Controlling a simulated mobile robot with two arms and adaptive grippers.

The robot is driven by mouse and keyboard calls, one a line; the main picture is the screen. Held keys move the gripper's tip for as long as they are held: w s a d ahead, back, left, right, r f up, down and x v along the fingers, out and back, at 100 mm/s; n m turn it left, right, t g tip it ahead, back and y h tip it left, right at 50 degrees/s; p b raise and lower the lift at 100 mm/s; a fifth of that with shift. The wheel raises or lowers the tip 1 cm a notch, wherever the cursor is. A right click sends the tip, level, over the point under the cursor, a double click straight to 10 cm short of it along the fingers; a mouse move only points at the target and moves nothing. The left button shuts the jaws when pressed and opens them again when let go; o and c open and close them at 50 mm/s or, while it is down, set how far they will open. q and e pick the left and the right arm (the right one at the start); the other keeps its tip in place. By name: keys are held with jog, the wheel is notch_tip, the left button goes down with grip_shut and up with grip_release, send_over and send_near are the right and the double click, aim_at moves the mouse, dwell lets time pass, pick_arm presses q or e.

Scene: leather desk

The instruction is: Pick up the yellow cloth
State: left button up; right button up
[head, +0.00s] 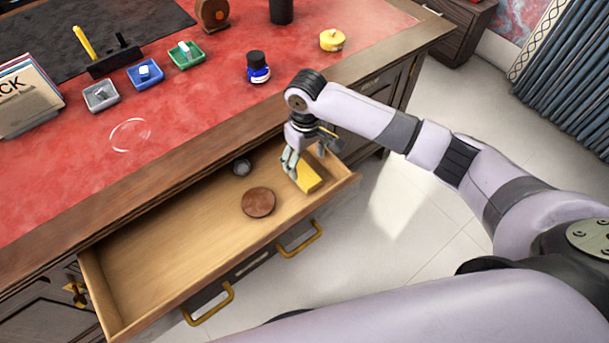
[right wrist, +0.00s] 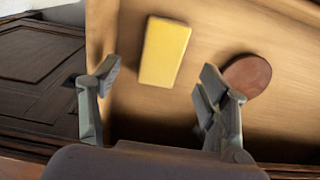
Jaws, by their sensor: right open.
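The yellow cloth (head: 308,177) is a flat folded rectangle lying in the right end of the open drawer (head: 160,250). My right gripper (head: 290,164) is over the drawer, just left of the cloth in the head view. In the right wrist view, the cloth (right wrist: 164,52) lies flat on the drawer bottom, beyond the fingertips and between their lines. The right gripper (right wrist: 157,84) is open with nothing between its fingers. My left gripper is not in view.
A round brown disc (head: 258,202) and a small dark round object (head: 241,167) lie in the drawer. The drawer walls surround the cloth closely on the right. The red desk top (head: 200,120) above holds an ink bottle (head: 257,67) and several small trays. The drawer's left part is empty.

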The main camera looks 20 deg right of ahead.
aim_at(306, 174)
jog(key=shift+s+f, duration=0.1)
jog(key=shift+f, duration=0.5)
notch_tip(306, 174, down, 4)
jog(key=shift+s+r, duration=0.15)
jog(key=shift+r, duration=0.05)
jog(key=shift+f, duration=0.5)
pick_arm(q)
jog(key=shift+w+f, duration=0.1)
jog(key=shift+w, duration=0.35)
pick_arm(e)
jog(key=shift+c, duration=0.5)
jog(key=c, duration=1.1)
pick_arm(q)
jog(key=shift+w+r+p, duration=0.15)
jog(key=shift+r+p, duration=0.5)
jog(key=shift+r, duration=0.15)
pick_arm(e)
notch_tip(306, 174, up, 20)
jog(key=shift+a+r, duration=0.1)
